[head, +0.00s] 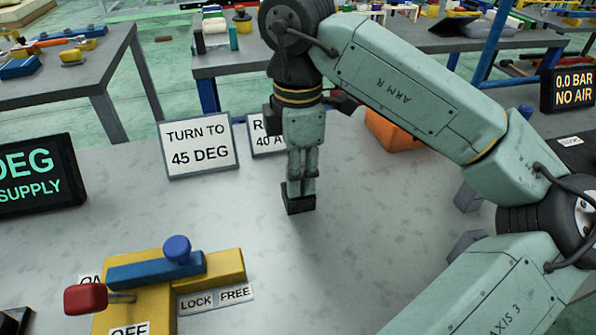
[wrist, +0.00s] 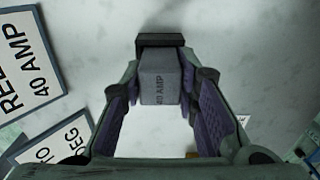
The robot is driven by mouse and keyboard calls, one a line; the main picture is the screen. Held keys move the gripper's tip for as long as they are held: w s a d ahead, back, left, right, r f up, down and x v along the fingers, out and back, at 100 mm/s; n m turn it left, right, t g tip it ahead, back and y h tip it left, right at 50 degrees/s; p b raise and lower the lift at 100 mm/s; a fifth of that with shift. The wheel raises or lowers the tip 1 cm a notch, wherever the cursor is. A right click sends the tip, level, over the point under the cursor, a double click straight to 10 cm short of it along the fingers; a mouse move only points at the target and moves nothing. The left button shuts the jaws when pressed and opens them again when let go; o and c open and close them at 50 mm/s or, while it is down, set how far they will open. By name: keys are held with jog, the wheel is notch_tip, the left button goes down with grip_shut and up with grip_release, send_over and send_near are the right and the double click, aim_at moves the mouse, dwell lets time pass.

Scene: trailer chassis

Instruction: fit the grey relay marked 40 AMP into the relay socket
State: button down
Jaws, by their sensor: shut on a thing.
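The grey relay (wrist: 160,88) marked 40 AMP is between the fingers of my gripper (wrist: 160,110) in the wrist view. My gripper (head: 302,185) is shut on it and points down in the head view, where the fingers mostly hide the relay. A black block (head: 298,204), which looks like the relay socket, is directly below the fingertips. It also shows in the wrist view (wrist: 160,40) at the far end of the relay, a little wider than it. The two appear to meet, but I cannot tell whether the relay is seated.
A TURN TO 45 DEG sign (head: 199,147) and a partly hidden relay sign (head: 264,138) stand behind left. A yellow fixture (head: 135,305) with a blue lever (head: 155,268) is front left. Grey blocks (head: 468,196) and an orange object (head: 392,132) are right. The bench around the black block is clear.

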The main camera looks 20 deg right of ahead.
jog(key=shift+f, duration=0.25)
jog(key=c, duration=1.2)
grip_release()
jog(key=shift+r, duration=0.1)
jog(key=shift+c, duration=0.2)
notch_tip(320, 180, up, 12)
jog(key=p, duration=0.7)
jog(key=shift+r, duration=0.2)
